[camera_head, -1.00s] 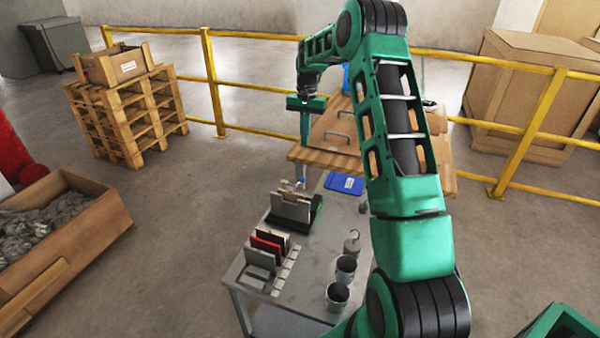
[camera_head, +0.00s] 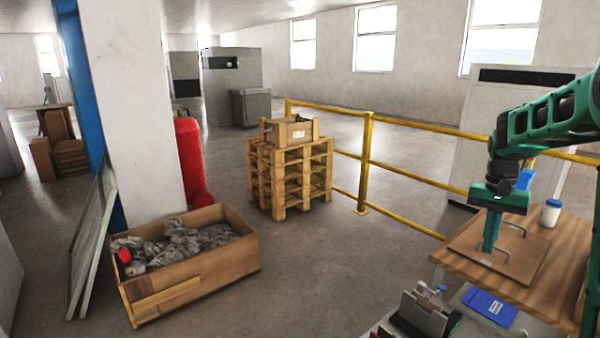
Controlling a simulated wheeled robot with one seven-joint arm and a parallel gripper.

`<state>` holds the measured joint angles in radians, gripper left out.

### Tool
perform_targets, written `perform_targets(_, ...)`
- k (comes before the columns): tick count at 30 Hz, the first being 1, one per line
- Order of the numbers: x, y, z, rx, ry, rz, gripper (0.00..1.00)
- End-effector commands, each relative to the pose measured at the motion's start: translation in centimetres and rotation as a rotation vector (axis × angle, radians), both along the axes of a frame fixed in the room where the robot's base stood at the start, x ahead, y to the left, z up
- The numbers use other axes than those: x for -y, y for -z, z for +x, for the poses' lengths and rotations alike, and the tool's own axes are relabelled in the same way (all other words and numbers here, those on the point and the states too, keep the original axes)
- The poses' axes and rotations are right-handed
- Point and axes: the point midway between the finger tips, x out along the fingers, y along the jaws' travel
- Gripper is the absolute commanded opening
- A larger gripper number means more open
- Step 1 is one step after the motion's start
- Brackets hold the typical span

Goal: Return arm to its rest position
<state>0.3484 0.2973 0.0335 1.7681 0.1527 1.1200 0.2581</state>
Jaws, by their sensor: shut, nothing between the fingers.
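My gripper (camera_head: 489,245) hangs at the right of the head view, at the end of my green arm (camera_head: 545,125). It points down in front of the wooden table and its brown board, with its fingers together and nothing held. Whether its tips touch the board cannot be told from this angle. The rest of my arm runs off the right edge of the picture.
A blue item (camera_head: 489,307) lies on the grey bench below. A yellow railing (camera_head: 366,160), a pallet stack (camera_head: 265,180) and a wooden crate (camera_head: 205,267) stand left.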

Motion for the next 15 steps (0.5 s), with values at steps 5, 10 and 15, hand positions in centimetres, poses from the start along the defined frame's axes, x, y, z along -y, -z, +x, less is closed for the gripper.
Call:
perform_targets(5,-1.0,-2.5,-6.7,0.006,-0.028,-0.016,0.00)
perform_targets(10,-2.1,-3.6,-13.1,0.015,-0.050,-0.020,0.00)
perform_targets(15,-3.6,-3.7,-19.6,0.026,-0.075,-0.011,0.00)
